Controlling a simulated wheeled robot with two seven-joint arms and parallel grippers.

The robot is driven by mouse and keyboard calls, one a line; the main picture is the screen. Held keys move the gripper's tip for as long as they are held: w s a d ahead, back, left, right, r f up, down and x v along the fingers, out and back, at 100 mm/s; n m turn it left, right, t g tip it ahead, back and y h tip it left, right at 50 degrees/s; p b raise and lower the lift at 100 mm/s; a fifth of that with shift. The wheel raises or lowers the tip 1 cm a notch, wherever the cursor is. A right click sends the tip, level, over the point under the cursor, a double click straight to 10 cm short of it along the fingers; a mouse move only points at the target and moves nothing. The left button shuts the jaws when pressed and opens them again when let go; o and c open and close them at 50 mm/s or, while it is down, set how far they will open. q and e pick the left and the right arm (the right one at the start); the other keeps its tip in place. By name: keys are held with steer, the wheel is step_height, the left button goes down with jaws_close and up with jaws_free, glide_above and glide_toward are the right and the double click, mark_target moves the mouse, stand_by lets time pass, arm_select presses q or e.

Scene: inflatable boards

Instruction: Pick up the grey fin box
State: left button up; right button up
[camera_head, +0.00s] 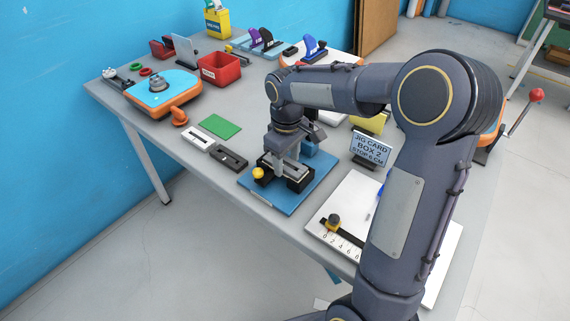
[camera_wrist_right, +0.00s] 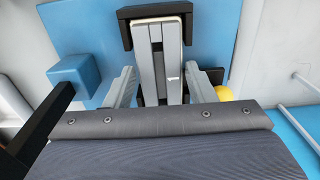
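A grey fin box (camera_wrist_right: 158,62) with a long slot sits in a black-ended holder on a blue jig plate (camera_head: 262,197). The box (camera_head: 270,163) also shows in the head view, partly covered by my right gripper (camera_head: 286,155). The gripper points down over the plate. In the right wrist view, its two pale fingers (camera_wrist_right: 161,90) stand apart on either side of the box, with a gap at the left finger. The right finger is closer to the box; contact there is unclear. My left gripper is out of view.
The jig card (camera_head: 370,148) and white ruler board (camera_head: 345,197) are to the right.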

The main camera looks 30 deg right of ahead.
steer(key=c, duration=0.8)
